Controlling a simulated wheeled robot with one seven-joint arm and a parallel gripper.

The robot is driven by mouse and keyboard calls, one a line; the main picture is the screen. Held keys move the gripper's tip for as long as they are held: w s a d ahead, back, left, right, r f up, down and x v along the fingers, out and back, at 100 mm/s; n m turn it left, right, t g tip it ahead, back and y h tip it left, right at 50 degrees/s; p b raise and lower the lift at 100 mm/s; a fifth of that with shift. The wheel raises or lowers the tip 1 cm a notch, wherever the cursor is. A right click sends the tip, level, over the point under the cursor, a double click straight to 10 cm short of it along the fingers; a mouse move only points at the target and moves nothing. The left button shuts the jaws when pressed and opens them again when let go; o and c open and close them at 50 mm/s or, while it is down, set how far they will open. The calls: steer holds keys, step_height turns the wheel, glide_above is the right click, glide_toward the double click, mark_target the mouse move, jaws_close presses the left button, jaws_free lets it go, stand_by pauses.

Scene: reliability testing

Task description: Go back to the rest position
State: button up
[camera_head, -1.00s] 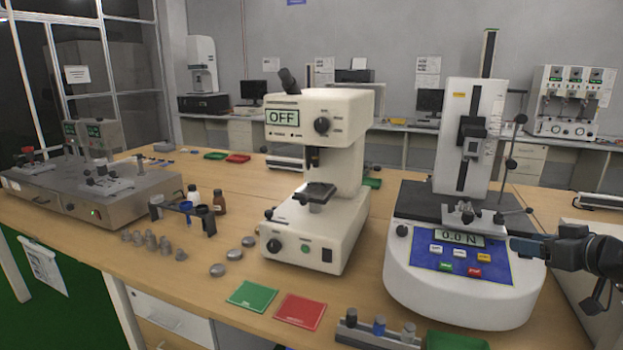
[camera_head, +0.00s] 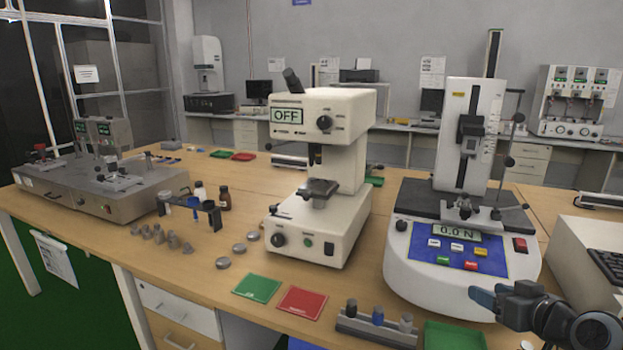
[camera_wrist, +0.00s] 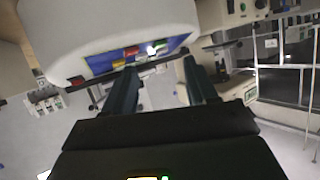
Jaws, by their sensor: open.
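My gripper (camera_head: 484,297) is at the lower right of the head view, in front of the force tester (camera_head: 461,292) and apart from its blue panel. The tester's display reads 0.0 N. In the wrist view my gripper (camera_wrist: 158,80) has its two fingers spread with nothing between them. That view is turned over and shows the tester (camera_wrist: 110,30) with its blue panel (camera_wrist: 135,54) beyond the fingers.
A white microscope-like device (camera_head: 318,232) reading OFF stands left of the tester. Green (camera_head: 257,288) and red (camera_head: 302,302) mats lie before it. A rack (camera_head: 376,328) and green tray (camera_head: 455,336) sit at the front edge. A keyboard device (camera_head: 590,250) stands at the right.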

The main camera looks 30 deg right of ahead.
steer(key=s+a+f, duration=0.4)
steer(key=s+a, duration=0.2)
steer(key=a, duration=0.5)
steer(key=s+a+f, duration=0.4)
steer(key=s+a, duration=0.1)
steer(key=a, duration=0.6)
steer(key=s+a+r+n+y, duration=0.1)
steer(key=s+a+r, duration=0.2)
steer(key=s, duration=0.3)
steer(key=s+a+r+n+t+y, duration=0.1)
steer(key=s+a+r+n, duration=0.1)
steer(key=s+a+r, duration=0.1)
steer(key=s+a+r+n+t+y, duration=0.1)
steer(key=s+a+r+y, duration=0.1)
steer(key=s+a, duration=0.3)
steer(key=shift+s+r+n, duration=0.3)
steer(key=shift+s+r, duration=0.25)
steer(key=shift+s, duration=1.3)
